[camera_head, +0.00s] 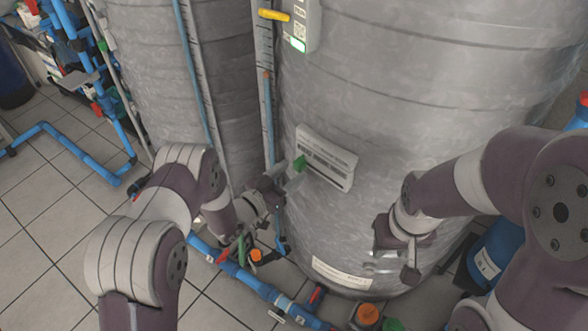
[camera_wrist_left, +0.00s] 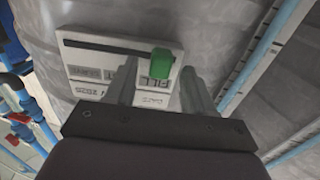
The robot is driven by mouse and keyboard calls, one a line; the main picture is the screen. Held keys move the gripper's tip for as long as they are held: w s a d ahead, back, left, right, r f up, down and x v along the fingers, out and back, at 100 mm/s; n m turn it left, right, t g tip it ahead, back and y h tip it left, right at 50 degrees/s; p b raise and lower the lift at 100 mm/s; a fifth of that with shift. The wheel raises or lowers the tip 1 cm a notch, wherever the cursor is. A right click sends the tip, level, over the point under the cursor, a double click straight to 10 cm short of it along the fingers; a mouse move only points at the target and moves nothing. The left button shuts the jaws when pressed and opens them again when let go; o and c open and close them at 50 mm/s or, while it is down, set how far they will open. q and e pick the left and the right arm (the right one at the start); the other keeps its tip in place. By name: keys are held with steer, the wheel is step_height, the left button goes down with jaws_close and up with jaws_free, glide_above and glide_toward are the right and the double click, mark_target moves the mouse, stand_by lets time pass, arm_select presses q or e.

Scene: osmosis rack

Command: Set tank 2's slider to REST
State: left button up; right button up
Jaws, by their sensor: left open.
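A white slider panel (camera_head: 327,158) is fixed low on the large grey tank. Its green knob (camera_head: 300,163) sits at the panel's left end in the head view. In the left wrist view the knob (camera_wrist_left: 161,64) is at the right end of the dark slot, beside the FILL label. My left gripper (camera_head: 281,178) is open at the panel, its two fingers (camera_wrist_left: 158,72) on either side of the knob; I cannot tell whether they touch it. The REST label looks upside down and partly covered. My right gripper (camera_head: 392,268) looks open and empty in front of the tank's lower right.
A second grey tank (camera_head: 175,90) stands to the left. Blue pipes (camera_head: 240,275) with valves run along the floor below. Tiled floor (camera_head: 45,220) is clear at the left.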

mark_target(320, 172)
arm_select(q)
steer(key=shift+x, duration=1.05)
jaws_close()
steer(key=s+d, duration=0.3)
steer(key=d, duration=0.1)
steer(key=shift+s, duration=0.3)
jaws_free()
